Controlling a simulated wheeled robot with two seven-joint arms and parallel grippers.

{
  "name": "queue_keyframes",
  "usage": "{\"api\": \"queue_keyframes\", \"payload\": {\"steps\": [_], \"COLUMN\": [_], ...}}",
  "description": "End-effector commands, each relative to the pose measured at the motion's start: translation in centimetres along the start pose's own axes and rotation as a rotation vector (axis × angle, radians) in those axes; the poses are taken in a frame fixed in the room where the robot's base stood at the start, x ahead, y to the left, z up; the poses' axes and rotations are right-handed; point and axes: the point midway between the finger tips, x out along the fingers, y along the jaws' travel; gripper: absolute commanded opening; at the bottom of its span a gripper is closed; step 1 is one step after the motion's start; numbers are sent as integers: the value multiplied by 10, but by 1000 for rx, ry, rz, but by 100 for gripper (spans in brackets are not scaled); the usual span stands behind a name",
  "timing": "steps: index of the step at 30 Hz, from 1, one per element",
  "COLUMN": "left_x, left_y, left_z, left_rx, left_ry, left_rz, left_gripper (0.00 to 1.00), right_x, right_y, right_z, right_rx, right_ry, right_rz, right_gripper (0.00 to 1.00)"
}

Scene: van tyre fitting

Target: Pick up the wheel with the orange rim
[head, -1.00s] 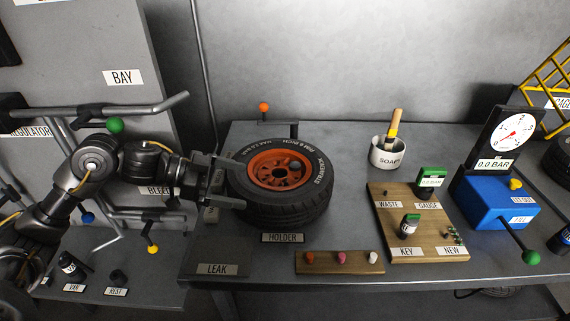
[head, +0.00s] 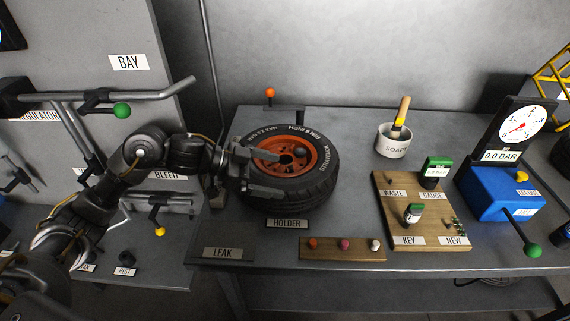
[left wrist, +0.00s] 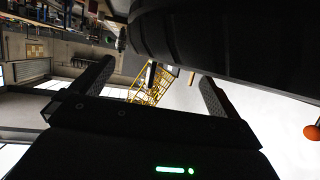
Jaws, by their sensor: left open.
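The wheel with the orange rim (head: 318,158) lies flat on the holder, its black tyre around the orange rim, on the grey bench. My left gripper (head: 268,170) is open at the wheel's left side. In the head view its fingers overlap the left part of the tyre and rim. In the left wrist view the dark tyre (left wrist: 225,40) fills the upper right, and the two fingers (left wrist: 155,85) stand apart with no object gripped between them. I cannot tell whether the fingers touch the tyre. My right gripper is not in view.
A soap pot (head: 393,143) with a brush stands right of the wheel. A wooden board (head: 425,225) holds small parts, and a blue gauge box (head: 490,195) stands further right. A small wooden strip (head: 330,255) with coloured caps lies in front. An orange-knobbed post (head: 270,95) stands behind the wheel.

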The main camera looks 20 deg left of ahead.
Motion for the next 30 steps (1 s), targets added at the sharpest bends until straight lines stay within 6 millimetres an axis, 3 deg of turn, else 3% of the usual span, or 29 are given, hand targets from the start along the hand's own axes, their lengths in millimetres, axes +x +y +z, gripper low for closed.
{"api": "queue_keyframes", "payload": {"steps": [6, 16, 30], "left_x": [31, 37, 37], "left_y": [0, 0, 0], "left_z": [-1, 0, -1], "left_rx": [-2, 0, 0], "left_ry": [1, 0, 0], "left_rz": [2, 0, -2], "left_gripper": [100, 99, 37], "right_x": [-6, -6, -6], "right_y": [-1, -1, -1], "right_z": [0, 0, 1], "right_rx": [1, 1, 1], "right_ry": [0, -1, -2], "right_rz": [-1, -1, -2], "right_gripper": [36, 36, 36]}}
